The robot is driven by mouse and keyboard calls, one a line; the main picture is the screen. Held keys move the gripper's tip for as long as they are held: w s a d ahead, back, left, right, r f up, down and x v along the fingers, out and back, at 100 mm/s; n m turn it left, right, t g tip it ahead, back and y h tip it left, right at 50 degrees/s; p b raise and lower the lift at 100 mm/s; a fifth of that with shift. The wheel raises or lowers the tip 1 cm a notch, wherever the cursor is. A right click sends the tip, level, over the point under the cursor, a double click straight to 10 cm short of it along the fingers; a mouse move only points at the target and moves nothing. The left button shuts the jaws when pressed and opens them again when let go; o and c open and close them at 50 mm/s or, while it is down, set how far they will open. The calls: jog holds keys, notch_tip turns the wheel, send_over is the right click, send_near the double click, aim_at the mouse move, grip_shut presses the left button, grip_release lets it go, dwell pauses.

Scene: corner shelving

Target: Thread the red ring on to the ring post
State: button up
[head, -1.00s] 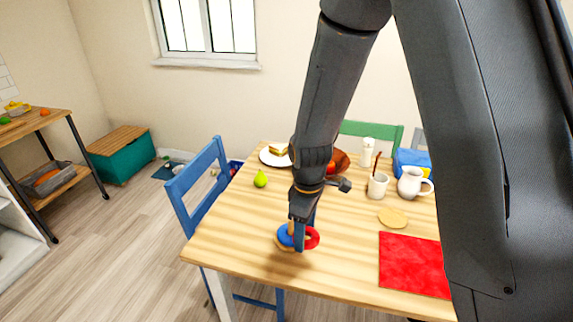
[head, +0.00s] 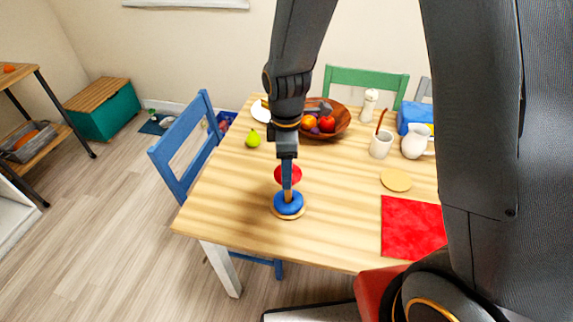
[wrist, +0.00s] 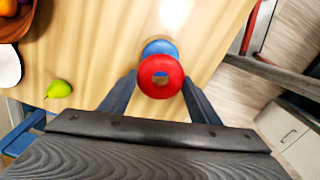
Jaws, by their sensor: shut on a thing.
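The ring post has a round wooden base (head: 292,217) on the table, with a blue ring (head: 288,205) low around its upright. The blue ring shows partly behind the red one in the wrist view (wrist: 158,47). My gripper (head: 288,180) is shut on the red ring (head: 279,174), holding it above the blue ring with a gap between. In the wrist view the red ring (wrist: 147,76) sits between my two fingers (wrist: 160,79). A finger hides part of the post in the head view.
The table (head: 235,205) is clear around the post. A green pear (head: 253,139) and a fruit bowl (head: 340,122) lie behind it. A mug (head: 381,145), a tan disc (head: 396,180) and a red cloth (head: 410,228) are to the right. A blue chair (head: 175,150) stands left.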

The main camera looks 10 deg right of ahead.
jog(key=shift+f+b, duration=1.65)
jog(key=shift+f, duration=1.25)
jog(key=shift+p, duration=0.55)
jog(key=o, duration=1.1)
jog(key=shift+r+b, duration=0.7)
jog(key=shift+r, duration=3.2)
jog(key=shift+d, duration=0.15)
